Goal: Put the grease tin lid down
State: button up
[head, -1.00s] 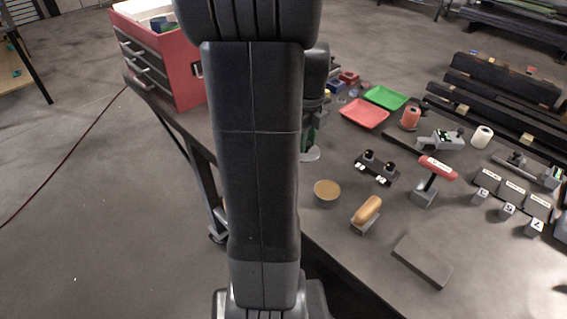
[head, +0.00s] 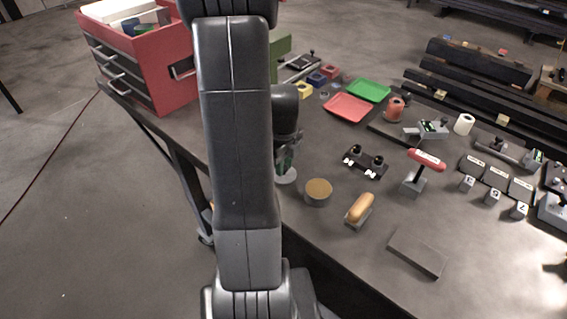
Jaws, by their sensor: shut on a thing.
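My gripper (head: 284,160) shows partly past my own arm, on the near left side of the workbench. It is shut on the grease tin lid (head: 287,177), a pale grey disc held roughly flat at the jaws' lower end. The lid is just left of and a little behind the open grease tin (head: 318,192), apart from it in the picture. The tin is a round grey can with tan-yellow grease showing at its top. My arm hides part of the gripper. I cannot tell whether the lid touches the bench top.
A wooden-handled brush (head: 361,207) and a flat grey plate (head: 417,253) lie right of the tin. A black block with knobs (head: 365,161) and a red-handled tool (head: 426,160) stand behind. Red (head: 348,107) and green (head: 368,90) trays lie farther back. The bench's front edge is close.

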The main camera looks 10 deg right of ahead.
jog(key=shift+f, duration=0.2)
jog(key=o, duration=1)
jog(key=shift+c, duration=0.2)
notch_tip(320, 180, up, 12)
jog(key=shift+r+b, duration=0.2)
jog(key=shift+b, duration=0.15)
jog(key=shift+f, duration=4.3)
